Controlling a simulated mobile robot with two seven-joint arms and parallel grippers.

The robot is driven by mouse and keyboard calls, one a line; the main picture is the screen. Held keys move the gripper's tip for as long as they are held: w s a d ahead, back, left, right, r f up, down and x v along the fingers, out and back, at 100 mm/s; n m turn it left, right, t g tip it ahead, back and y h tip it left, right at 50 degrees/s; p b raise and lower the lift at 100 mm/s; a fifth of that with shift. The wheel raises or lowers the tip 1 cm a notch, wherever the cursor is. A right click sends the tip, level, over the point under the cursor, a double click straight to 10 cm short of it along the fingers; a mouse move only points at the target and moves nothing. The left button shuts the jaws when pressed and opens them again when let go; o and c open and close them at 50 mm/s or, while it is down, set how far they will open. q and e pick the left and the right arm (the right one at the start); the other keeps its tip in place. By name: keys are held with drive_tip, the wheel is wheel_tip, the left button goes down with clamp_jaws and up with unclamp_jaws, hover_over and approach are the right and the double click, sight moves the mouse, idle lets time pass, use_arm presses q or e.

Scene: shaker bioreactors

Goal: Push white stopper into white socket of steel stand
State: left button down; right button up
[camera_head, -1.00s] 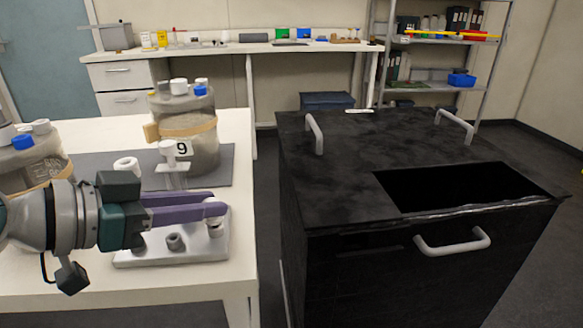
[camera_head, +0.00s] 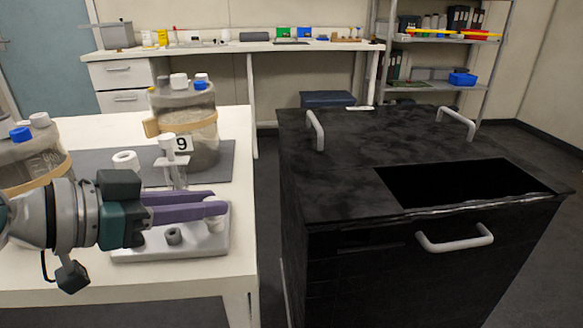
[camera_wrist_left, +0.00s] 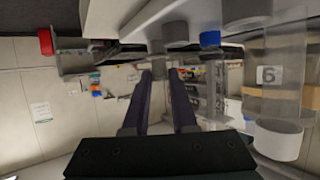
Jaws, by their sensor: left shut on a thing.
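The steel stand (camera_head: 130,255) is a pale plate on the white table, with a short grey socket (camera_head: 173,236) near its middle. My left gripper (camera_head: 212,208) reaches in from the left, its purple fingers shut on the white stopper (camera_head: 214,205) at their tips. The stopper is right over the white socket (camera_head: 215,224) at the stand's right end; I cannot tell whether it has entered. In the left wrist view the stand (camera_wrist_left: 120,15) appears upside down along the top, and the fingers (camera_wrist_left: 160,75) point toward it. My right gripper is out of view.
A numbered glass jar (camera_head: 197,145) with a tan band and another jar (camera_head: 35,160) stand behind the gripper. A white-capped clear tube (camera_head: 167,143) and a white ring (camera_head: 125,160) stand close behind the fingers. A black cabinet (camera_head: 340,180) is across a gap at right.

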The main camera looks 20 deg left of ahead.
use_arm(q)
drive_tip(key=c, duration=0.6)
unclamp_jaws()
drive_tip(key=shift+c, duration=0.2)
drive_tip(key=shift+s, duration=0.1)
drive_tip(key=v, duration=0.3)
drive_tip(key=b+v, duration=0.1)
drive_tip(key=v, duration=0.3)
drive_tip(key=shift+s+f, duration=0.1)
drive_tip(key=shift+f, duration=0.15)
drive_tip(key=shift+b+v, duration=0.75)
drive_tip(key=shift+b, duration=0.1)
drive_tip(key=shift+s+a+r+b, duration=0.25)
drive_tip(key=shift+s+r+b, duration=0.1)
drive_tip(key=shift+s+r, duration=0.15)
